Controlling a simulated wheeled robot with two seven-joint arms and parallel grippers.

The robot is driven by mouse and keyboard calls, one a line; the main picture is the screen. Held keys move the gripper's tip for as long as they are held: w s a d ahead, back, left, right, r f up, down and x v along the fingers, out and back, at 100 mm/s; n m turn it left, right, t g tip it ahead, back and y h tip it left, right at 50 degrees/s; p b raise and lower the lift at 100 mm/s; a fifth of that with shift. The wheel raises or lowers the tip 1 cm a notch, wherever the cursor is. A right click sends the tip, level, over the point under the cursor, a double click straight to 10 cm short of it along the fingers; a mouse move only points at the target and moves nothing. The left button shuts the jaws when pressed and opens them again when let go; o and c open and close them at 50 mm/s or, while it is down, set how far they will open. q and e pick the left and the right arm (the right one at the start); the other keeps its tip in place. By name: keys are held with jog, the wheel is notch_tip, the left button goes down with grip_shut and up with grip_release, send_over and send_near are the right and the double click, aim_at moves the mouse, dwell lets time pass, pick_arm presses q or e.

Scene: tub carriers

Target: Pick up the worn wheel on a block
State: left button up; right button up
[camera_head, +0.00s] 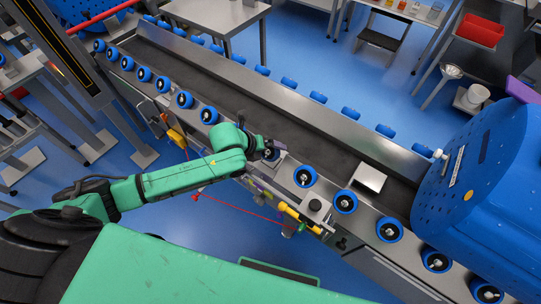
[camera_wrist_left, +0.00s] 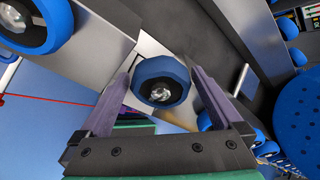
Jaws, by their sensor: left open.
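A blue wheel (camera_wrist_left: 163,83) with a dark hub and a shiny centre lies between the fingers of my left gripper (camera_wrist_left: 161,78) in the left wrist view. The open fingers stand on either side of it, with a gap showing. It rests on or over a pale, flat-sided surface with a brownish patch; I cannot tell if this is a block. In the head view my left gripper (camera_head: 262,146) is over the conveyor's near edge, and the wheel (camera_head: 270,155) there is partly hidden by it. Wear on the wheel cannot be made out. My right gripper is not in view.
Several similar blue wheels (camera_head: 305,176) line the conveyor's near rail. A bare metal block (camera_head: 369,177) sits right of the gripper. A large blue drum (camera_head: 480,180) stands at the right. Yellow fittings (camera_head: 288,209) hang below the near edge.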

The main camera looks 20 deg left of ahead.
pick_arm(q)
grip_shut()
jog(key=shift+r, duration=0.1)
